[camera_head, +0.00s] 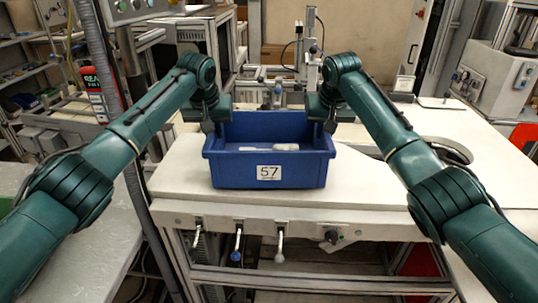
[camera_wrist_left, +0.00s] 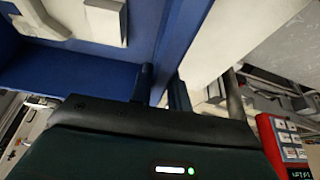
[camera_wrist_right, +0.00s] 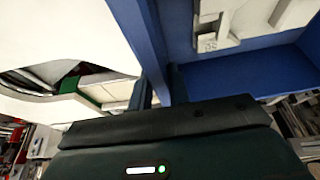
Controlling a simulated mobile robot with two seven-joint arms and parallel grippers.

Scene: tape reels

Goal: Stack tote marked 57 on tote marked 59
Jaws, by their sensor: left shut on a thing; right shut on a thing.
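The blue tote marked 57 (camera_head: 232,170) is upright at the middle of the head view, over the white table, with its number label facing me. I cannot tell whether it touches the table. White parts lie inside it. My left gripper (camera_head: 219,128) is shut on its left wall, and my right gripper (camera_head: 330,125) is shut on its right wall. In the left wrist view the fingers (camera_wrist_left: 160,88) pinch the blue wall; in the right wrist view the fingers (camera_wrist_right: 158,90) do the same. I see no tote marked 59.
The white table (camera_head: 180,185) has free room left and right of the tote. A machine stand (camera_head: 310,70) rises behind the tote.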

